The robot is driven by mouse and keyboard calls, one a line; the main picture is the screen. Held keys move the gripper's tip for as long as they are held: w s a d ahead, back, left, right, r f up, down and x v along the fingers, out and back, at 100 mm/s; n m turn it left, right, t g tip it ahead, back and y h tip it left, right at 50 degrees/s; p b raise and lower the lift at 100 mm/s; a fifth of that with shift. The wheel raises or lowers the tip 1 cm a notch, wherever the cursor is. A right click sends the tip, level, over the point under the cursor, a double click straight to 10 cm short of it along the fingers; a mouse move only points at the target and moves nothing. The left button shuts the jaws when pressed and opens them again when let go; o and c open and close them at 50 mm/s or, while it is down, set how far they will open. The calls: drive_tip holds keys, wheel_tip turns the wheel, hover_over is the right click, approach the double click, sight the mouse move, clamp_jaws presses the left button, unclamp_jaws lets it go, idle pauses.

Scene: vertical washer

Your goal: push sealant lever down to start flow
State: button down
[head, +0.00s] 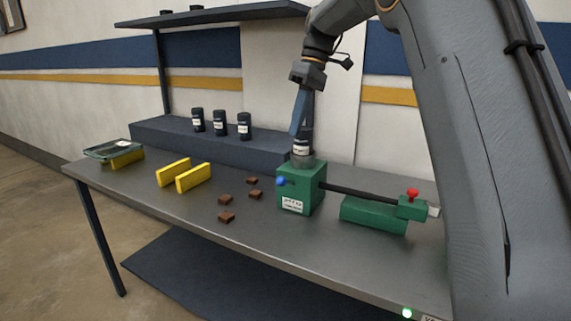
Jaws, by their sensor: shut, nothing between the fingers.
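A green box (301,190) with a white label stands on the metal table. A blue knob (281,182) is on its left side, and a dark rod (360,193) runs from it to the right. The rod reaches a small green block (411,208) topped by a red knob (413,194). I cannot tell which part is the sealant lever. A dark canister with a white label (301,147) sits above the green box. My gripper (296,132) is shut and empty, pointing down in front of the canister's upper part. Whether it touches the canister is unclear.
A longer green block (373,215) lies below the rod. Brown pieces (255,194), yellow blocks (193,177) and a glassy tray (108,149) are to the left. Three dark canisters (220,124) stand on the raised back ledge (255,148). The table's (160,200) front left is clear.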

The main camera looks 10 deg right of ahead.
sight(283, 177)
drive_tip(key=p+x, duration=0.3)
drive_tip(key=x, duration=0.8)
drive_tip(key=shift+a+f, duration=0.1)
drive_tip(key=shift+f, duration=0.1)
drive_tip(key=shift+s, duration=0.1)
